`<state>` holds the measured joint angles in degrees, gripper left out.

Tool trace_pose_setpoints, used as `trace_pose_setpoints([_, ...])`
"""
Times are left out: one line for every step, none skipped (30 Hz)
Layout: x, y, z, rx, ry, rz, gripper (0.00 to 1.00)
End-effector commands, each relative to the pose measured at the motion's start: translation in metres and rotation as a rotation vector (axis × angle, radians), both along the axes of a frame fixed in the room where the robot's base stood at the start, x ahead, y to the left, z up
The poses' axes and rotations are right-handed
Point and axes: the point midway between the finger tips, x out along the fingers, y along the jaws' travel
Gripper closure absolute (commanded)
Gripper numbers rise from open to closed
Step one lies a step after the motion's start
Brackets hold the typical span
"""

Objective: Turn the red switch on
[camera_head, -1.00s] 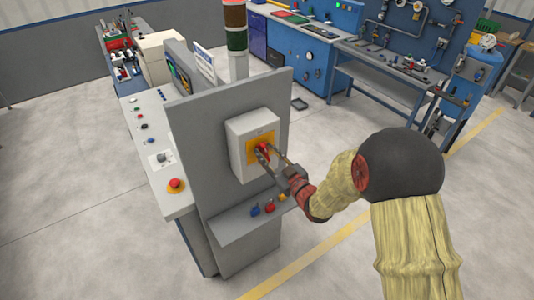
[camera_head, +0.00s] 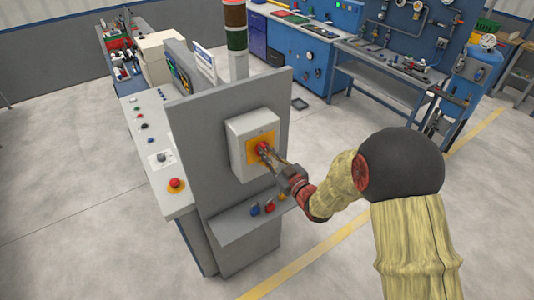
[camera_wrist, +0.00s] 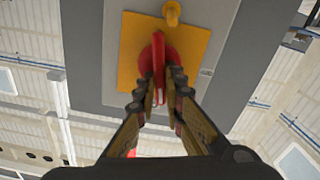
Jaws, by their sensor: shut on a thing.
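The red switch (camera_head: 262,147) sits on a yellow plate (camera_head: 251,154) on a light grey box (camera_head: 241,128), fixed to the upright grey panel. In the wrist view the red switch (camera_wrist: 159,52) is a red knob with a raised handle, in front of the yellow plate (camera_wrist: 193,45). My gripper (camera_head: 267,153) reaches it from the right. In the wrist view the fingers of my gripper (camera_wrist: 160,84) are closed on the handle, one on each side. The fingertips hide part of the handle.
A shelf below the box carries a blue button (camera_head: 255,210) and a red button (camera_head: 269,207). A red emergency button (camera_head: 175,185) on yellow sits on the console desk at left. A blue workbench (camera_head: 390,60) stands behind. The floor at right is open.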

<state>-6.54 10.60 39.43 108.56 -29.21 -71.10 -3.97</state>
Motion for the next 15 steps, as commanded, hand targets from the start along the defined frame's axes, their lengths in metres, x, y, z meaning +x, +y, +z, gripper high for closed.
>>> trace_pose_setpoints([0.0001,-0.0001,-0.0002,0.008,0.004,0.0,1.0])
trace_pose_setpoints([0.0002,-0.0003,-0.0002,0.017,0.01,0.0,1.0])
trace_pose_setpoints([0.0005,-0.0005,-0.0003,0.035,0.021,0.0,1.0])
trace_pose_setpoints([0.0006,-0.0008,-0.0003,0.052,0.032,0.0,1.0])
trace_pose_setpoints([0.0009,-0.0011,-0.0004,0.071,0.044,0.0,1.0])
trace_pose_setpoints([0.0012,-0.0015,-0.0006,0.098,0.062,0.0,1.0])
trace_pose_setpoints([0.0014,-0.0017,-0.0007,0.117,0.077,-0.001,1.0])
trace_pose_setpoints([0.0016,-0.0019,-0.0008,0.136,0.089,-0.001,1.0])
trace_pose_setpoints([0.0018,-0.0023,-0.0007,0.159,0.106,-0.001,1.0])
trace_pose_setpoints([0.0019,-0.0024,-0.0006,0.174,0.116,0.0,1.0])
trace_pose_setpoints([0.002,-0.0026,-0.0003,0.188,0.126,0.0,1.0])
trace_pose_setpoints([0.0021,-0.0027,0.0,0.201,0.135,0.0,1.0])
trace_pose_setpoints([0.0021,-0.0028,0.0003,0.209,0.14,0.0,1.0])
trace_pose_setpoints([0.0021,-0.0029,0.0005,0.214,0.144,0.0,1.0])
trace_pose_setpoints([0.0021,-0.003,0.0007,0.219,0.146,0.0,1.0])
